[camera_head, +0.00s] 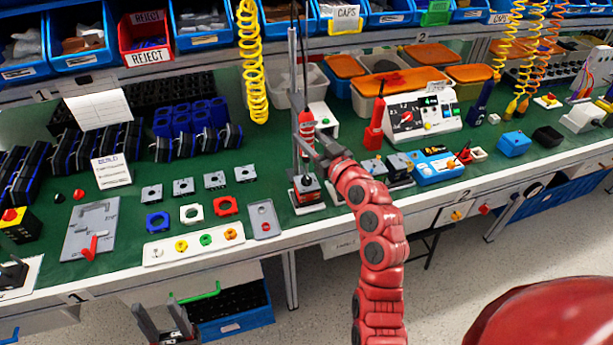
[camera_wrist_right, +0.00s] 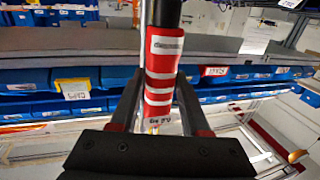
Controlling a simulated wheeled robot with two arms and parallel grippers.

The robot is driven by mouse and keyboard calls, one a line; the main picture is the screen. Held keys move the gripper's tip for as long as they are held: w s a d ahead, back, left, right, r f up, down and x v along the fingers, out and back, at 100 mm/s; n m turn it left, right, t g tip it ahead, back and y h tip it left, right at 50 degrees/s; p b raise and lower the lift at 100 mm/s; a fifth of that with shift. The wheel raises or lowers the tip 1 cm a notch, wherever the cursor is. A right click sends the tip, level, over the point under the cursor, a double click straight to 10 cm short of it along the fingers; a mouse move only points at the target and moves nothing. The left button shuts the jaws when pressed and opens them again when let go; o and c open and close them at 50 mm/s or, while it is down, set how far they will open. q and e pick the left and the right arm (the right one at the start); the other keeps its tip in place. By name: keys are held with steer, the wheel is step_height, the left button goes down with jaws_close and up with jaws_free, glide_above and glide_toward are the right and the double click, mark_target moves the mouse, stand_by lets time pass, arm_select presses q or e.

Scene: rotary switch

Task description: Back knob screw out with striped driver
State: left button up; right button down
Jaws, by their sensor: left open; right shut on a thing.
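The striped driver (camera_head: 306,124) is red with white bands and hangs upright beside a vertical metal post. It also shows large in the right wrist view (camera_wrist_right: 161,85), with a white label near its top. My right gripper (camera_head: 308,142) is shut on it; the fingers (camera_wrist_right: 160,108) lie on both sides of the handle. Below the driver, a dark switch block with red parts (camera_head: 305,186) sits on a white base. Whether the driver's tip touches it, and the screw itself, cannot be made out. My left gripper (camera_head: 157,310) is open and empty, low in front of the table.
Loose plates and coloured rings (camera_head: 193,213) and a white strip of coloured knobs (camera_head: 195,243) lie left of the post. A grey tray (camera_head: 265,219) is close by. A white tester (camera_head: 418,115) and a red tool (camera_head: 375,128) stand to the right. Yellow coiled cords hang above.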

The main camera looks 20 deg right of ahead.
mark_target(311, 128)
steer(key=shift+r+p, duration=0.6)
steer(key=shift+r, duration=1.25)
steer(key=shift+c, duration=1.6)
jaws_free()
steer(key=shift+s+d+f+b, duration=0.15)
steer(key=shift+s+b, duration=0.2)
steer(key=shift+s, duration=0.1)
steer(key=shift+b+v, duration=1.1)
steer(key=shift+v, duration=1.5)
steer(key=shift+s+d, duration=0.1)
steer(key=shift+s, duration=0.3)
